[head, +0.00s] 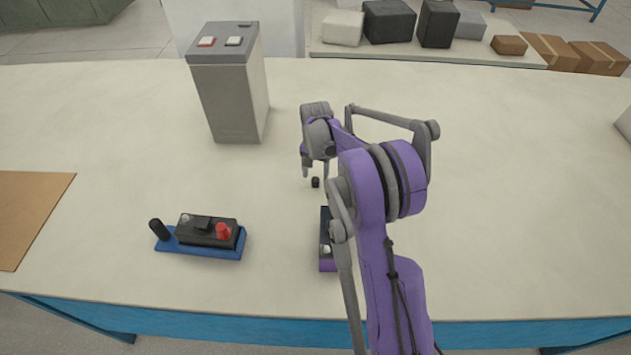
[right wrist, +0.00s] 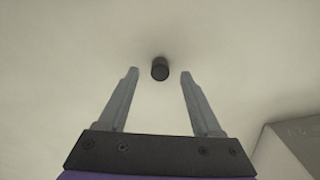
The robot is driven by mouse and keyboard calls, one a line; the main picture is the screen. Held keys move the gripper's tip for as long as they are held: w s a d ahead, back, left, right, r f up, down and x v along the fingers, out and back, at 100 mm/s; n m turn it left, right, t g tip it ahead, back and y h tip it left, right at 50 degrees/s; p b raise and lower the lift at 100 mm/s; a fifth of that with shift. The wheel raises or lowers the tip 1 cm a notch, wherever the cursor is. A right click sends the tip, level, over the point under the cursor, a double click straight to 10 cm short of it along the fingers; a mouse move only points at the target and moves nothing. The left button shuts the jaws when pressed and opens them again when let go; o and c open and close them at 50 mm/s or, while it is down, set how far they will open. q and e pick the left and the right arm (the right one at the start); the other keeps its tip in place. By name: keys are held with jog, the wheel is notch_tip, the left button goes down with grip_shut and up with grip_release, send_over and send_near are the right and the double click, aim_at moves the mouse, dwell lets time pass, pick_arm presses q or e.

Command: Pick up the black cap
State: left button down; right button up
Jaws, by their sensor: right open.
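The small black cap (head: 315,182) stands on the pale table near the middle, just below my right gripper in the head view. In the right wrist view the black cap (right wrist: 160,70) is a short dark cylinder, seen between and slightly beyond the fingertips. My right gripper (head: 315,172) points down over it. In the right wrist view the gripper (right wrist: 159,74) has its two fingers wide apart, with a gap on each side of the cap and nothing held. My left gripper is not in view.
A blue tray (head: 176,249) with a black battery (head: 203,232), a red cap (head: 223,230) and a black post (head: 159,229) lies at left. A tall grey battery (head: 232,100) stands behind.

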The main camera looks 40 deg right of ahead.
jog(key=shift+f, duration=0.8)
grip_shut()
jog(key=shift+r, duration=0.15)
